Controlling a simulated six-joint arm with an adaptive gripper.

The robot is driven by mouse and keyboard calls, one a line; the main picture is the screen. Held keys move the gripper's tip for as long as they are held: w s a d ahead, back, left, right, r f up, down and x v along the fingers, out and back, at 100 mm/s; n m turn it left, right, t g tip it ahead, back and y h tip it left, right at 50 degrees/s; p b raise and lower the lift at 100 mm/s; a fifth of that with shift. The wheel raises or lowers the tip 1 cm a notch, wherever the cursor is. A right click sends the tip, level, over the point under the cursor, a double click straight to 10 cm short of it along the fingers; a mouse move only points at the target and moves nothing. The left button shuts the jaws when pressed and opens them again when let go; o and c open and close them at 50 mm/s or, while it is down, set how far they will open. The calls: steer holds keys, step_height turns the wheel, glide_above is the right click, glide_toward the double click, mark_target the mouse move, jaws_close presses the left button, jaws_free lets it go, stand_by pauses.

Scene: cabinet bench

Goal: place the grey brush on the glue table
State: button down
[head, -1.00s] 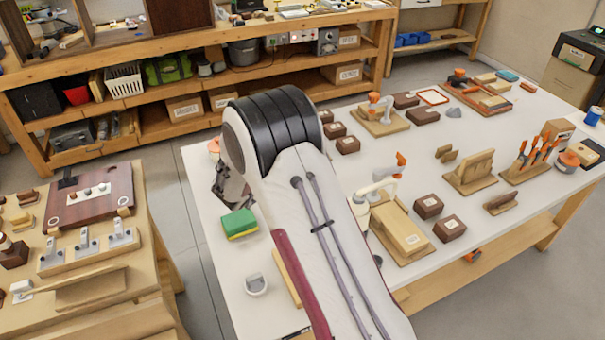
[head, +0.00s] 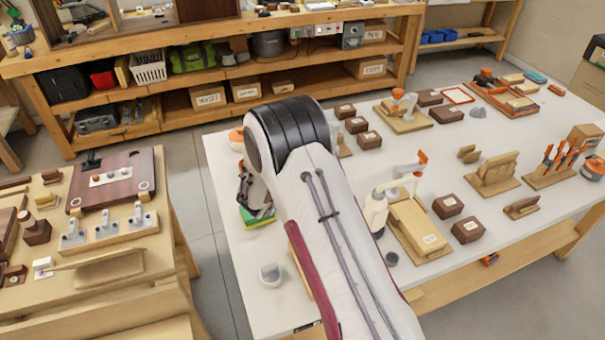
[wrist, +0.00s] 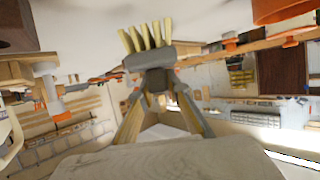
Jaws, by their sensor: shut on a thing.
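In the wrist view, the grey brush (wrist: 150,55) shows as a grey block with a row of yellow bristles. My gripper (wrist: 155,85) is shut on it. In the head view my gripper (head: 253,190) is partly hidden behind my arm, over the left part of the white-topped table (head: 235,255). The brush cannot be made out there. I take this white table with clamps and wooden blocks as the glue table, though no label shows it. Whether the brush touches its top cannot be told.
A green and yellow sponge (head: 257,218) lies just below my gripper, partly covered. A small grey cup (head: 270,274) stands nearer the front. A clamped wooden board (head: 418,228) and dark blocks (head: 447,206) stand to the right. A wooden bench (head: 120,255) is at the left.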

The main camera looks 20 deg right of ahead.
steer(key=shift+f, duration=1.7)
steer(key=shift+f, duration=0.1)
steer(key=c, duration=1.9)
jaws_free()
steer(key=shift+s+a+r, duration=0.2)
steer(key=shift+a+r, duration=0.05)
steer(key=shift+a, duration=0.05)
steer(key=v, duration=1.1)
steer(key=shift+s+r, duration=0.1)
steer(key=shift+s, duration=0.05)
